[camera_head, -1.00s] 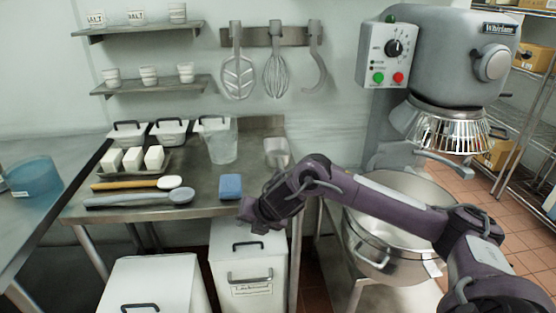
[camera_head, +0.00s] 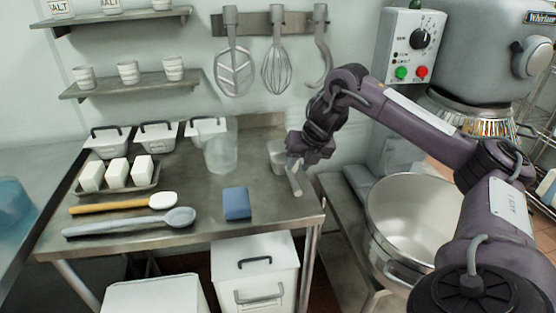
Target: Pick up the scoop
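The scoop lies near the right edge of the steel table (camera_head: 270,215). Its pale grey bowl (camera_head: 277,158) is at the back and its handle (camera_head: 295,183) points toward the front. My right gripper (camera_head: 297,163) is at the scoop, over the part where the handle meets the bowl. The fingers are dark and small here, so I cannot tell whether they are open or shut on the handle, or touching it. My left gripper is not in view.
A blue sponge (camera_head: 237,203) and a clear pitcher (camera_head: 221,153) stand left of the scoop. A large mixing bowl (camera_head: 380,225) is to the right. Utensils hang on the wall behind.

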